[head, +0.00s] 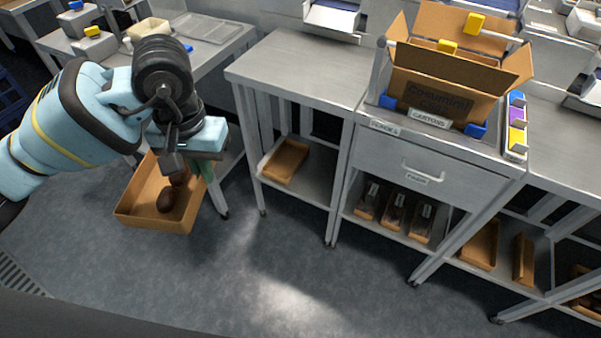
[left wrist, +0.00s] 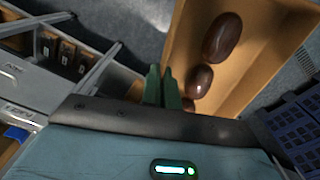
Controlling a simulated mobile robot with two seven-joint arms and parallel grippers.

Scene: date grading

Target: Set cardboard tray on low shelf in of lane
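A cardboard tray (head: 125,208) with several dark brown dates (head: 167,199) in it is held above the grey floor at the left of the head view. My left gripper (head: 206,172) is at the tray's right side, its green fingers close together at the wall. In the left wrist view the fingers (left wrist: 164,86) meet the edge of the tray (left wrist: 265,50), with the dates beyond them. The low shelf (head: 312,188) under the steel bench holds another cardboard tray (head: 287,161) at its left. My right gripper is not in view.
The low shelf under the drawer unit holds several dark packs (head: 396,212). More cardboard trays (head: 481,244) lie on the shelf at right. Bench legs (head: 340,190) stand between bays. An open carton (head: 445,92) stands on top. The floor in front is clear.

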